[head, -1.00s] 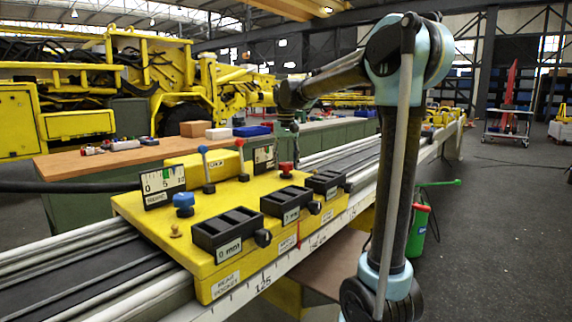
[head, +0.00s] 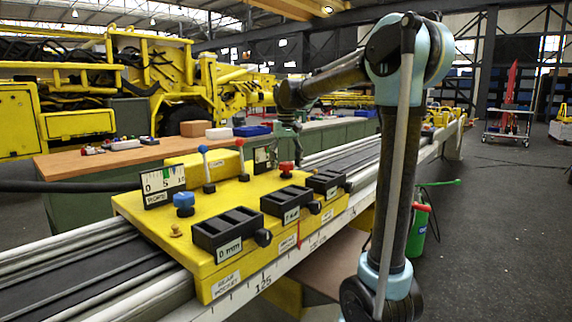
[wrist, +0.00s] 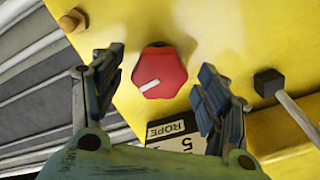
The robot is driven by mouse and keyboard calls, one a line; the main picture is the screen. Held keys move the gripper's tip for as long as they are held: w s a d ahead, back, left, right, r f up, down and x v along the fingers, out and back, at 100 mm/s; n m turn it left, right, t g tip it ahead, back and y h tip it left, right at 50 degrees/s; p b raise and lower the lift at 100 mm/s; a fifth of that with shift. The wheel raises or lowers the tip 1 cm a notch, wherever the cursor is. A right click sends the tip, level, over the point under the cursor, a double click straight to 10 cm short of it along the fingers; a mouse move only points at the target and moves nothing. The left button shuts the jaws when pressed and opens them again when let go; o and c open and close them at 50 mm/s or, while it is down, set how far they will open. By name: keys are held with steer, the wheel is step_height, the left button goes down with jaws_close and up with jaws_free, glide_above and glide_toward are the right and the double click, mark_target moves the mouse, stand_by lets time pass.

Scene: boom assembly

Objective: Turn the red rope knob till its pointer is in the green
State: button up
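The red rope knob (head: 286,169) sits on the yellow panel at its far side. In the wrist view the knob (wrist: 160,72) is six-sided, with a white mark pointing lower left. My gripper (wrist: 162,68) is above it, open, one finger on each side and a gap to the knob on both sides. The gauge labelled ROPE (wrist: 172,130) lies below the knob in the wrist view, partly hidden by my gripper; its pointer and green zone do not show there. In the head view the small gauge (head: 265,157) behind the knob is too small to read.
The yellow panel (head: 150,222) also carries a blue knob (head: 183,203), another gauge (head: 162,187), two levers (head: 207,170) and several black blocks (head: 228,232). A brass knob (wrist: 72,20) and a black-ended lever (wrist: 268,82) are close to my gripper in the wrist view.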

mark_target(286, 163)
step_height(286, 163, up, 12)
stand_by(0.8)
